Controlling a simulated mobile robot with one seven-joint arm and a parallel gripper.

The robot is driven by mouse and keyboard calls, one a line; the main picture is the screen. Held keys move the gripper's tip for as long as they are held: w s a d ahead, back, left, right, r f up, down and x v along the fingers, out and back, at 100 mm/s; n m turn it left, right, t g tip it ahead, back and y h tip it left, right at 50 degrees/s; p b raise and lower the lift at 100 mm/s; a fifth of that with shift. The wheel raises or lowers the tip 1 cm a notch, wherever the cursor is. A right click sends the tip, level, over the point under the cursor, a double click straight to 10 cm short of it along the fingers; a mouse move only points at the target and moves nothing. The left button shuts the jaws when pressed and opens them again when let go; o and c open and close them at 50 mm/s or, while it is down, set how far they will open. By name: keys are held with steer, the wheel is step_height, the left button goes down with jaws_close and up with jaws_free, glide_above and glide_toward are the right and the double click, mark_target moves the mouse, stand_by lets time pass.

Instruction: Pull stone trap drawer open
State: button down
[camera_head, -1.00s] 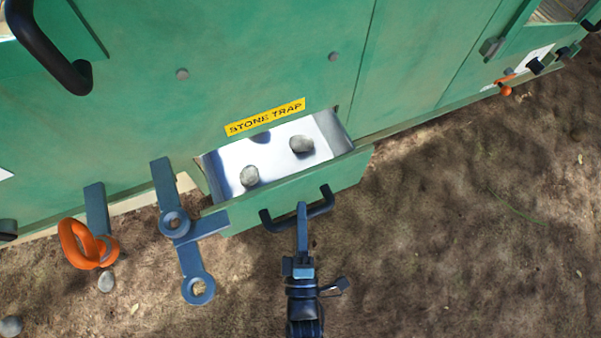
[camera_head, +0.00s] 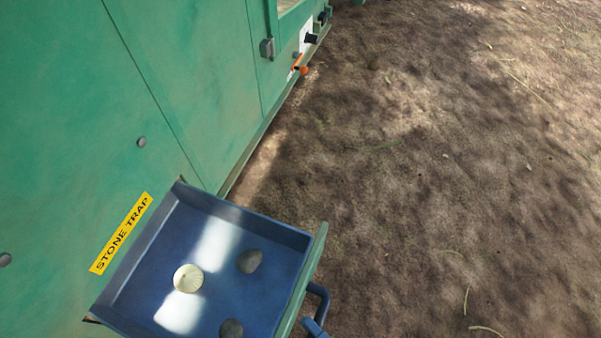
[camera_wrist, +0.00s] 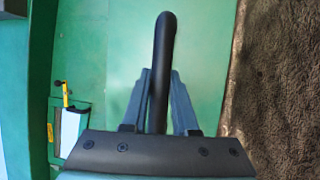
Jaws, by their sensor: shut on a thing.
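The stone trap drawer (camera_head: 309,268) stands well out from the green machine wall below the yellow STONE TRAP label (camera_head: 121,233). Inside its blue tray lie a pale round stone (camera_head: 188,279), a grey stone (camera_head: 249,262) and a dark stone (camera_head: 231,328). The dark handle (camera_head: 322,297) is on the drawer's outer face, at the bottom of the head view. My gripper (camera_head: 315,328) barely shows there, at the handle. In the wrist view my gripper (camera_wrist: 160,80) has its two blue fingers on either side of the black handle (camera_wrist: 166,40), shut on it.
The green machine wall (camera_head: 60,130) runs along the left. Farther along it are a grey latch (camera_head: 267,47) and a small orange handle (camera_head: 302,70). Bare brown ground (camera_head: 450,180) lies open to the right of the drawer.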

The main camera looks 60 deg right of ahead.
steer(key=shift+s, duration=0.15)
steer(key=c, duration=0.7)
jaws_free()
steer(key=v, duration=1.3)
steer(key=shift+b, duration=0.4)
